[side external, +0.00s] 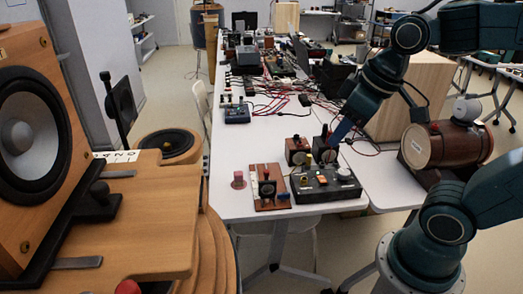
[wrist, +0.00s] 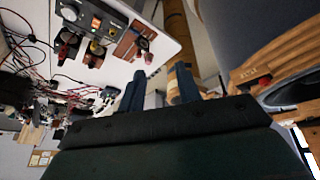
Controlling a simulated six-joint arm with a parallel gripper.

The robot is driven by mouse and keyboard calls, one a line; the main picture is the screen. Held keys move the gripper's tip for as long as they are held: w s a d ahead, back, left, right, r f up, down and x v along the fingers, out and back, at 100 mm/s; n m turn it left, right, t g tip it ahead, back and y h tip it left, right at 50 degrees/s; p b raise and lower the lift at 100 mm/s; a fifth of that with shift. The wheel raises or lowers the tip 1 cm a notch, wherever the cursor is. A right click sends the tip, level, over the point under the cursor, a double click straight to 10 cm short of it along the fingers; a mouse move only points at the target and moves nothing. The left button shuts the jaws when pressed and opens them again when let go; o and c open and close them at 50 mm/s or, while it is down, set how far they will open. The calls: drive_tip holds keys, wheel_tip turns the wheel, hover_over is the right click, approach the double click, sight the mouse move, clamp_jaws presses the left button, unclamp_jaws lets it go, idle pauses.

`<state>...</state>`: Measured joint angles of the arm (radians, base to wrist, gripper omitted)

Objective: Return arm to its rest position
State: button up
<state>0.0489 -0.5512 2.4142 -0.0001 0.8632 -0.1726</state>
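My gripper (side external: 340,132) hangs from my dark teal arm on the right of the side external view. Its blue finger end shows in front of the white table (side external: 245,160), near the small wooden boxes. I cannot tell its exact height above them. In the wrist view my gripper (wrist: 158,78) shows two blue fingers spread apart with nothing between them. The black box with knobs (side external: 325,182) and the wooden board with a black knob (side external: 268,187) lie near the table's front edge. They also show at the top of the wrist view.
A large wooden speaker (side external: 60,125) stands at the left. A wooden barrel-like cylinder (side external: 445,145) and a big wooden box (side external: 412,95) stand at the right. Red cables (side external: 275,105) and several devices crowd the table's far part.

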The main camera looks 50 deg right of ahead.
drive_tip(key=shift+m+t, duration=0.4)
drive_tip(key=shift+m, duration=0.3)
drive_tip(key=s, duration=0.2)
drive_tip(key=s+a, duration=0.1)
drive_tip(key=s, duration=0.1)
drive_tip(key=shift+s+r, duration=0.1)
drive_tip(key=shift+s, duration=0.05)
